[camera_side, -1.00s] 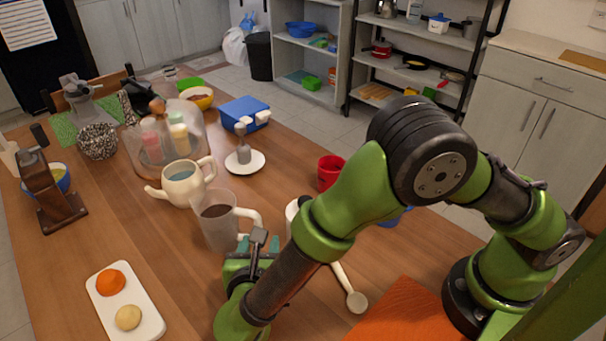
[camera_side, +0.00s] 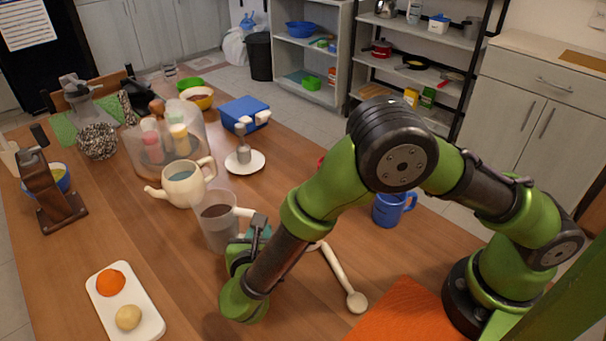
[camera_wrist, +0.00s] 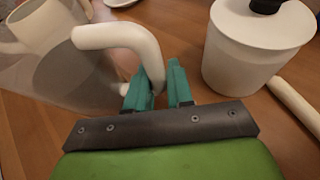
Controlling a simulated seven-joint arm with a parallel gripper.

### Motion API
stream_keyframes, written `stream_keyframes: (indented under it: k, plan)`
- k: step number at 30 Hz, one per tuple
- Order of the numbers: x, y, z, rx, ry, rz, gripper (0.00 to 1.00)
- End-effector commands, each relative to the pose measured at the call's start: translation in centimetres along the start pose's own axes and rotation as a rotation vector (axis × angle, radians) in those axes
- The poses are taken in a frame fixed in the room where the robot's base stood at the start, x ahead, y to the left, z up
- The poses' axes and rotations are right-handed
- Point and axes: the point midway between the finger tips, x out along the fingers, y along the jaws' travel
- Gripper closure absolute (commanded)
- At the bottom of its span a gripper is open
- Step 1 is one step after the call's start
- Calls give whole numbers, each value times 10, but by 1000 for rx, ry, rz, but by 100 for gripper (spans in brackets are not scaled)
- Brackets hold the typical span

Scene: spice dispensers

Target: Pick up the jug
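The jug (camera_side: 217,232) is a clear, tapered vessel with dark contents and a thick white handle. It stands upright on the table, left of my gripper (camera_side: 252,233) in the side view. In the wrist view the jug (camera_wrist: 72,72) is at left, with its handle (camera_wrist: 118,38) curving towards my teal fingers (camera_wrist: 162,82). The left finger is at the inside of the handle loop, the right finger outside it. The gap between them is narrow, with the handle's end at it. I cannot tell whether they press on the handle.
A cream teapot (camera_side: 184,184) stands just behind the jug. A white lidded pot (camera_wrist: 258,45) is close right of my fingers in the wrist view. A pale spoon (camera_side: 343,277) lies right of my gripper; a blue mug (camera_side: 390,210) stands beyond. Table in front of the jug is clear.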

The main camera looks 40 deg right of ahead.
Motion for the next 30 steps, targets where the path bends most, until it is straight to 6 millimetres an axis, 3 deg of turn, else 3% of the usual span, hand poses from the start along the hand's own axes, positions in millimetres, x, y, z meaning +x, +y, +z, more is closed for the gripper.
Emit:
stream_keyframes:
  k: [20, 30]
  plan:
    - [-1, 1, 3, 5, -2, 1, 100]
    - [-9, 1, 21, 6, -2, 3, 100]
